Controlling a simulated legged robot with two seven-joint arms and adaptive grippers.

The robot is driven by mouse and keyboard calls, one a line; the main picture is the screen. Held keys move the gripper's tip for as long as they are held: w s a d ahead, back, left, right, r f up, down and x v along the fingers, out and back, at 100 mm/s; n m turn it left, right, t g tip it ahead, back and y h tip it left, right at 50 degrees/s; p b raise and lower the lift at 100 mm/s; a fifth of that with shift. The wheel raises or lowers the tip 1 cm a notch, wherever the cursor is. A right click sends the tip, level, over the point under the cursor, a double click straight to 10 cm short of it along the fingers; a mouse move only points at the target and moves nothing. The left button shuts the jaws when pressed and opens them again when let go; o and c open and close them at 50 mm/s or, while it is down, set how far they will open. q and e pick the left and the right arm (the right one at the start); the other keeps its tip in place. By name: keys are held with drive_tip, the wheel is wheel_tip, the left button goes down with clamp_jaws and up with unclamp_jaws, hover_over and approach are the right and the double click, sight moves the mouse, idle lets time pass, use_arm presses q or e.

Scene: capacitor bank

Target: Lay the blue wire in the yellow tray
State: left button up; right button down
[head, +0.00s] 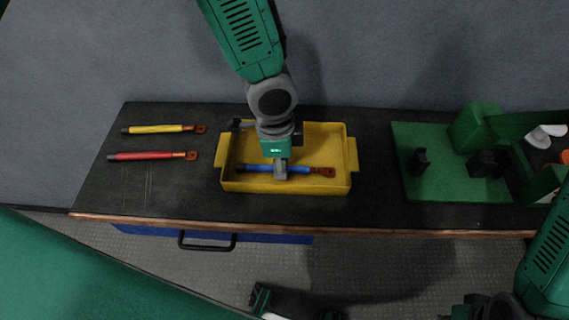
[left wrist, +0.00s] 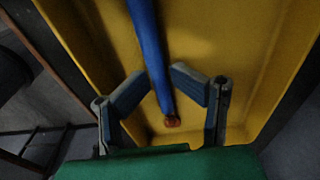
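The yellow tray (head: 318,187) stands in the middle of the bench, and its floor and walls fill much of the left wrist view (left wrist: 272,75). The blue wire (head: 255,169) lies within the tray, lengthwise along its front side, with its copper lug at the right. In the left wrist view the blue wire (left wrist: 150,45) runs between my left gripper's fingers. My left gripper (head: 280,174) reaches down into the tray over the wire's middle. Its fingers (left wrist: 158,78) are spread, with a gap beside the wire. My right gripper's fingers do not show.
A yellow wire (head: 155,129) and a red wire (head: 145,156) lie on the bench (head: 185,195) left of the tray. A green fixture plate (head: 440,185) with black blocks stands to the right. Bare bench separates it from the tray.

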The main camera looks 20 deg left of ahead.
use_arm(q)
wheel_tip(320, 180, up, 12)
drive_tip(key=a, duration=0.1)
drive_tip(key=shift+f, duration=0.25)
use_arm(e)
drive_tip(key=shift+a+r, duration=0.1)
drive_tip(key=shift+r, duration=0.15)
